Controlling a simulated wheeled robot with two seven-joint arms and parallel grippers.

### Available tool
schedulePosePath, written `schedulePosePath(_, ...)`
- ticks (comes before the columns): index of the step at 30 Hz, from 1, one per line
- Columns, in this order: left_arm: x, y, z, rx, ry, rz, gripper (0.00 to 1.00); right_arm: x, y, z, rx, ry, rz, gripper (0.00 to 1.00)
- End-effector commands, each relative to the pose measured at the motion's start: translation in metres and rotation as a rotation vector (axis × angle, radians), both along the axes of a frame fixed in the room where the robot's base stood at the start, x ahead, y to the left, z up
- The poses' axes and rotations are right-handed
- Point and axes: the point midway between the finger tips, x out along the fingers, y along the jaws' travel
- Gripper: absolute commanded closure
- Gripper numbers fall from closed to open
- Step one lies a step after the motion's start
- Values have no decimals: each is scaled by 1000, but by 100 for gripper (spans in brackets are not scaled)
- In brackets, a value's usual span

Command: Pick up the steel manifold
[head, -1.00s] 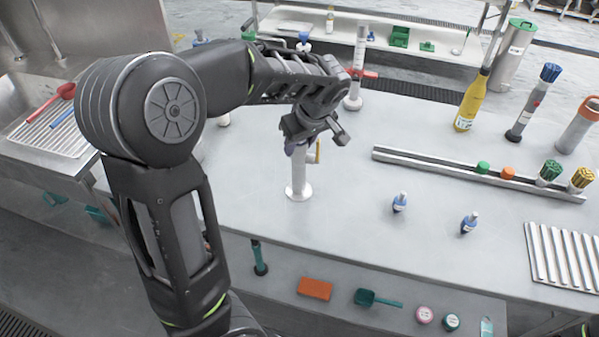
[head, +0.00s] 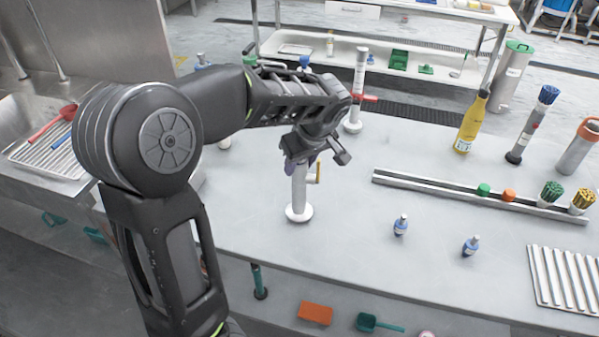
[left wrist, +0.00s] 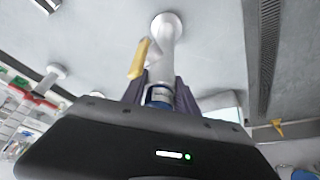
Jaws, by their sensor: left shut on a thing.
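The steel manifold (head: 299,193) looks like a pale upright cylinder with a round foot and a yellow side handle (head: 318,171). It stands on the grey worktop, and I see no clear gap under its foot. My left gripper (head: 306,163) is shut on its upper part from above. In the left wrist view the manifold (left wrist: 167,45) runs away from the purple fingers (left wrist: 160,92) to its foot, with a blue part between the fingers. The manifold's top is hidden by the gripper. My right gripper is not in view.
A similar post with a red handle (head: 354,120) stands behind. A yellow bottle (head: 470,125) stands at the back. The worktop around the manifold's foot is clear.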

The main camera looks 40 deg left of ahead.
Motion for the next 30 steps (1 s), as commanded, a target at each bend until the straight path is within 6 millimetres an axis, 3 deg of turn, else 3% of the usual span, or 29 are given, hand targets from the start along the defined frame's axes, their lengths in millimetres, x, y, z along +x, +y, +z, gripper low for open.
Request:
schedulePosePath(9,2,0,58,-1,-9,0,100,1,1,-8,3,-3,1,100)
schedulePosePath(15,1,0,85,0,-5,-1,100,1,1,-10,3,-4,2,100)
schedulePosePath(30,0,0,89,0,-3,-1,100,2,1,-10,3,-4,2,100)
